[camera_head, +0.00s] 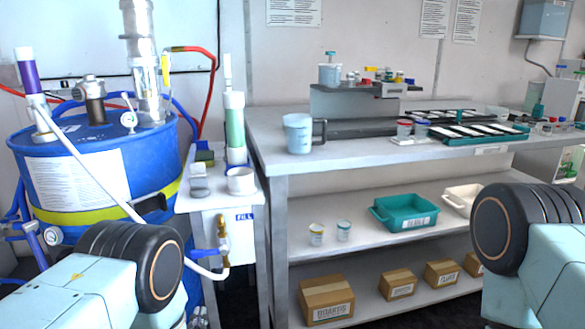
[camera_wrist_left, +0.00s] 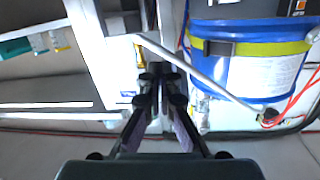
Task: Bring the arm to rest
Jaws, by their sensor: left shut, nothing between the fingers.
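My left gripper (camera_wrist_left: 162,90) shows in the left wrist view, its dark fingers shut together with nothing between them. It is clear of the bench and the drum as far as that view shows. In the head view my left arm (camera_head: 110,275) comes in at the lower left, in front of the blue drum (camera_head: 75,180); the gripper itself is not clearly seen there. My right arm (camera_head: 530,240) is at the lower right in front of the bench shelves, and its gripper is out of view.
A grey bench (camera_head: 350,155) holds a measuring jug (camera_head: 298,133) and sample trays. A teal bin (camera_head: 403,213) and cardboard boxes (camera_head: 327,300) sit on its shelves. A small white stand (camera_head: 222,197) with valve and hose is beside the drum. The drum also shows in the left wrist view (camera_wrist_left: 250,72).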

